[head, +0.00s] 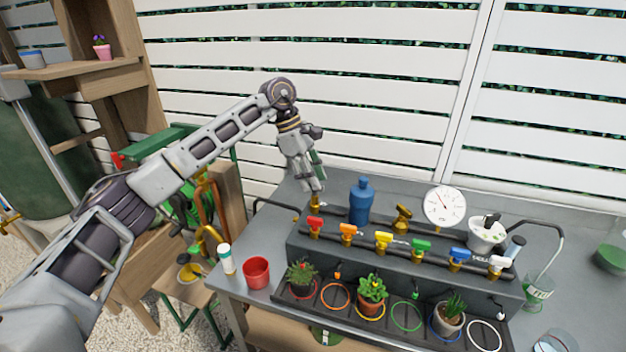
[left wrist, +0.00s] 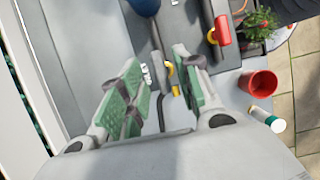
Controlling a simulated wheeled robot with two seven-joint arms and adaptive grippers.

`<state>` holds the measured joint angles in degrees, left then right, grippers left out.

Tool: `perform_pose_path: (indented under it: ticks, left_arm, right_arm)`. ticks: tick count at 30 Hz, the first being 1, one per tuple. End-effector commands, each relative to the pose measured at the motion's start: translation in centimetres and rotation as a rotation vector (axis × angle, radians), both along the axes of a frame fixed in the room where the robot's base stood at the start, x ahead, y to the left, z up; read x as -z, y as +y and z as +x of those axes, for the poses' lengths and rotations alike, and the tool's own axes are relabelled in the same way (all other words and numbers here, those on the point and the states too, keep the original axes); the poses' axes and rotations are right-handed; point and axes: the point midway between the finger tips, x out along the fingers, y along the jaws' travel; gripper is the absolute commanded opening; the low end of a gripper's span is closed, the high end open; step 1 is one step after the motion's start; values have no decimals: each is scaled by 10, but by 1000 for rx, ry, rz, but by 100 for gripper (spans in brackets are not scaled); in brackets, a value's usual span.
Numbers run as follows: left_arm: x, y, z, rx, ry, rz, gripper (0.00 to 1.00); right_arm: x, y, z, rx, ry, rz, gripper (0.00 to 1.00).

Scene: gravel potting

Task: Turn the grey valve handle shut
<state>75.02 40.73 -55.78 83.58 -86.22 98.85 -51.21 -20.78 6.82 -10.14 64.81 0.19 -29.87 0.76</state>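My left gripper (head: 316,186) reaches down over the back left end of the dark pipe rack, just above a brass valve fitting (head: 315,201). In the left wrist view its two green-padded fingers (left wrist: 158,60) are apart. Yellow brass parts of the fitting (left wrist: 175,90) show between them, beside the right finger. A dark pipe (left wrist: 157,38) also runs through the gap. I cannot make out the grey handle clearly; the fingers cover much of this spot. I cannot tell whether a finger touches the fitting. My right gripper is not in view.
A blue bottle (head: 360,202) stands close right of the gripper. A red valve handle (head: 315,223) begins a row of several coloured handles in front. A white gauge (head: 444,206) stands behind. A red cup (head: 256,272) and several potted plants are nearer the front edge.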

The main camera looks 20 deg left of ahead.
Motion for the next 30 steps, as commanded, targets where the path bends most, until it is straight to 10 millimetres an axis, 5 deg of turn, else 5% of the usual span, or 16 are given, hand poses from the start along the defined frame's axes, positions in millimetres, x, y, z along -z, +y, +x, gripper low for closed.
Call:
perform_pose_path:
  ticks: [18,30]
  left_arm:
    - [-79,32,2,1,-3,-1,33]
    - [-102,43,2,1,-1,0,33]
  right_arm:
    - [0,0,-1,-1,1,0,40]
    - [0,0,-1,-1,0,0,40]
